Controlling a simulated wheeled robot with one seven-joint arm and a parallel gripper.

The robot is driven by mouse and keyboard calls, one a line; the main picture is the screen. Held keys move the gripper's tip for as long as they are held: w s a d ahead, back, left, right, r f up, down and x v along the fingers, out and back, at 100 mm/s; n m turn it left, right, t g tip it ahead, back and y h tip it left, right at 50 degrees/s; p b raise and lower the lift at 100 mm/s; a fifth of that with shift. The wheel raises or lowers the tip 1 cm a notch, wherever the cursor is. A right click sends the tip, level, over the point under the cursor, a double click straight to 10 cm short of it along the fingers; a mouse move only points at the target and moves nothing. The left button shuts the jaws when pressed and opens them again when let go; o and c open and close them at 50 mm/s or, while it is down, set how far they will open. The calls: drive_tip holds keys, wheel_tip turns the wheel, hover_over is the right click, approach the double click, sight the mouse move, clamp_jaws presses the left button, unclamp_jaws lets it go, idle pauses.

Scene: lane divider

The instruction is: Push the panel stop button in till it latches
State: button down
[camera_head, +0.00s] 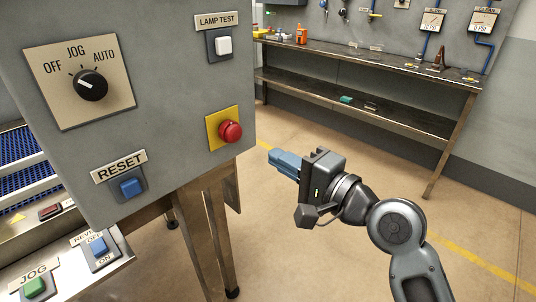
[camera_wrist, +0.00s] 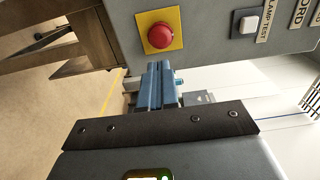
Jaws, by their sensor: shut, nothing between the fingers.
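The stop button is a red mushroom button (camera_head: 230,131) on a yellow square plate, low at the right edge of the grey panel (camera_head: 150,140). In the wrist view the red button (camera_wrist: 161,35) shows above the fingertips. My gripper (camera_head: 272,158) is to the right of the button and a little lower in the head view. Its blue fingers are shut with nothing between them. In the wrist view the fingers (camera_wrist: 160,68) point toward the panel's edge below the button, and they look apart from the button. I cannot tell whether the button is latched.
The panel also carries a selector knob (camera_head: 90,85), a white lamp test button (camera_head: 223,45) and a blue reset button (camera_head: 131,186). A blue rocker switch (camera_head: 98,247) and a green jog button (camera_head: 35,286) lie lower left. A workbench (camera_head: 360,75) stands behind. The floor right of the panel is open.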

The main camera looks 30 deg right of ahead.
drive_tip(key=shift+b+v, duration=0.35)
drive_tip(key=shift+v, duration=1.75)
drive_tip(key=s+d+f+n+g+h, duration=0.15)
drive_tip(key=s+f+n+h, duration=0.35)
drive_tip(key=s+f, duration=0.85)
drive_tip(key=s+a+r+n, duration=0.1)
drive_tip(key=s+n, duration=0.3)
drive_tip(key=s, duration=0.6)
drive_tip(key=s+a+r+n, duration=0.1)
drive_tip(key=s+a+n, duration=0.2)
drive_tip(key=s, duration=0.6)
drive_tip(key=shift+s+r+n+g+h, duration=0.3)
drive_tip(key=shift+s+n+g, duration=0.15)
drive_tip(key=shift+n, duration=0.75)
